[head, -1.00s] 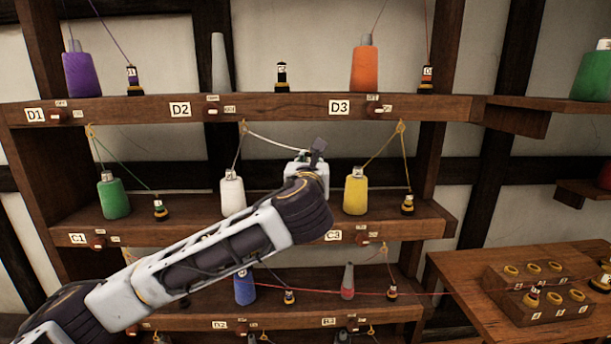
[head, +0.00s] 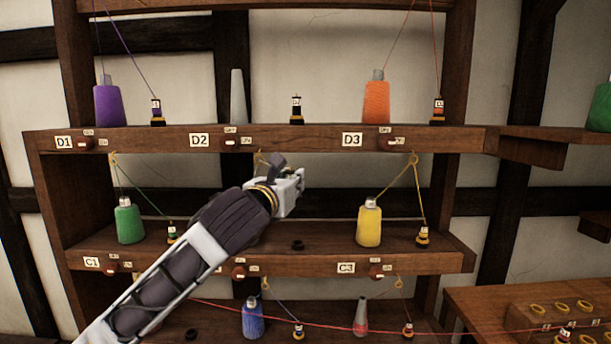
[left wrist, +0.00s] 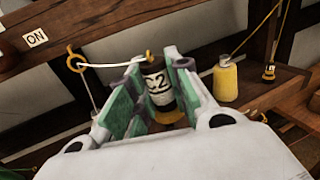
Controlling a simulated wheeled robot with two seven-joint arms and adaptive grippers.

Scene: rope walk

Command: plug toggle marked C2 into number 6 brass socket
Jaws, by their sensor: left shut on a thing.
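My left gripper (head: 297,186) is in front of the middle shelf. In the left wrist view its green-padded fingers are shut on the C2 toggle (left wrist: 157,88), a black plug with a white C2 label and brass-coloured ends. A white cord runs from the toggle to a yellow ring (left wrist: 76,62) on the left. The socket block (head: 522,320) with brass rings is at the lower right, cut off by the picture edge. I cannot tell which socket is number 6. My right gripper is not in view.
The middle shelf (head: 330,262) holds a green spool (head: 129,222), a yellow spool (head: 369,224), their toggles and an empty dark seat (head: 297,245). A red cord (head: 400,328) crosses low towards the socket block. The shelf above holds more spools and toggles.

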